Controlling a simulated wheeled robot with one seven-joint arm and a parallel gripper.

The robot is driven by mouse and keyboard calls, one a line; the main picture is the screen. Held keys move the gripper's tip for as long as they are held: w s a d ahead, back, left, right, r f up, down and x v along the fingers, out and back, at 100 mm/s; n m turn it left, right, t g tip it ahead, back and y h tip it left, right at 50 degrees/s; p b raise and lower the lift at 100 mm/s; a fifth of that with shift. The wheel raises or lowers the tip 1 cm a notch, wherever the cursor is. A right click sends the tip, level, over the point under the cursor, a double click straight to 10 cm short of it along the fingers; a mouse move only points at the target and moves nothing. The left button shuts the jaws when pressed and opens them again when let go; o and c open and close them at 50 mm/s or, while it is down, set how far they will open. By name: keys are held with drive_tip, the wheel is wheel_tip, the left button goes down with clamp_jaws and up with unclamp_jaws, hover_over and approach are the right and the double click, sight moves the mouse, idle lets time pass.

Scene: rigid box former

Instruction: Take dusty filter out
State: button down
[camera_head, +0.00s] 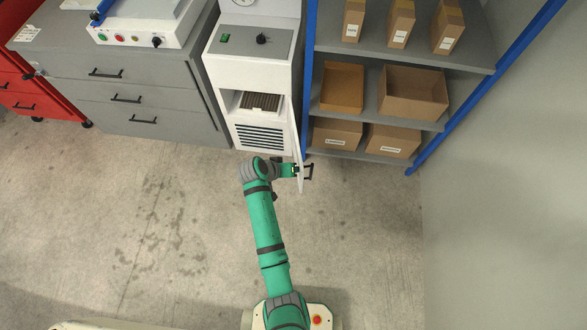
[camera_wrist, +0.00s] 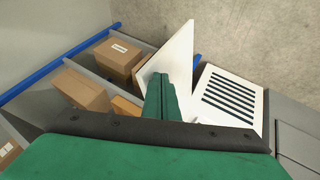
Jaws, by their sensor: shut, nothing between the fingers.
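The dusty filter (camera_head: 262,101) is a brown pleated panel inside the open compartment of the white cabinet (camera_head: 226,75), above its louvred vent. The cabinet's white door (camera_head: 301,178) stands swung open, nearly edge-on in the head view, with a dark handle (camera_head: 309,171) on its right face. In the wrist view, my gripper's green fingers (camera_wrist: 158,80) are together and empty beside the white door panel (camera_wrist: 178,50). Whether they touch the door is unclear. The filter cannot be made out in the wrist view.
A shelf rack with blue posts (camera_head: 307,60) holds several cardboard boxes (camera_head: 413,92) right of the cabinet. Grey drawers (camera_head: 128,98) and a red tool cabinet (camera_head: 40,100) stand to the left. The concrete floor (camera_head: 150,215) in front is clear.

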drive_tip(key=s+a+r, duration=0.5)
drive_tip(key=a+r, duration=0.2)
drive_tip(key=r, duration=0.1)
drive_tip(key=shift+s+a, duration=0.3)
drive_tip(key=shift+a, duration=0.05)
